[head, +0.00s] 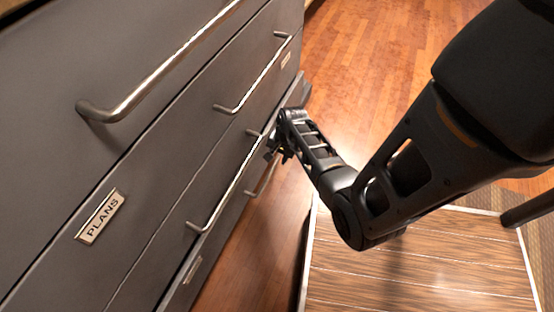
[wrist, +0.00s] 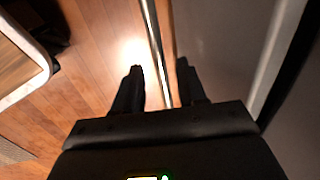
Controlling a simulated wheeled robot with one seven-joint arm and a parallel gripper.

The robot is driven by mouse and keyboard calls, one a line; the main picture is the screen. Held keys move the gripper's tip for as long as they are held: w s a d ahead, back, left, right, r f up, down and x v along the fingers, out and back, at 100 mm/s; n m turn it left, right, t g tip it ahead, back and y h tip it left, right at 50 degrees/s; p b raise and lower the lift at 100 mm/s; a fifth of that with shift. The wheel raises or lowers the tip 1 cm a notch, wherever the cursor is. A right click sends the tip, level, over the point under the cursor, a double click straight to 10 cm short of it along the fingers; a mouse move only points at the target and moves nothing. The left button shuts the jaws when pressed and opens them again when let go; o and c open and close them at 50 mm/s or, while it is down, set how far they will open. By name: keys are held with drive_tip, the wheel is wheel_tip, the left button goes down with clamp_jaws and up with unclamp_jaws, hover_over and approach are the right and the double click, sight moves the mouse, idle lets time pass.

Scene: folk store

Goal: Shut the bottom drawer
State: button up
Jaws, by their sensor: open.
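A grey metal cabinet (head: 60,150) with stacked drawers and long bar handles fills the left of the head view. The bottom drawer (head: 205,260) is low on it, with a small label and a bar handle (head: 265,178). The far end of a low drawer front seems to stand out slightly, but how far the bottom drawer is open I cannot tell. My gripper (head: 273,150) is open close to the low handles and partly hides them. In the wrist view, my gripper (wrist: 160,75) has a metal bar (wrist: 154,42) running between its fingers; contact is unclear.
The upper drawers carry bar handles (head: 160,72) that stick out, and a PLANS label (head: 101,217). Wooden floor (head: 370,50) is open beyond the cabinet. A wood-topped surface with a pale edge (head: 420,265) lies at lower right, below my arm.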

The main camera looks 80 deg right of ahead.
drive_tip(key=shift+w+f, duration=0.15)
drive_tip(key=shift+f, duration=0.75)
drive_tip(key=shift+c, duration=0.3)
clamp_jaws()
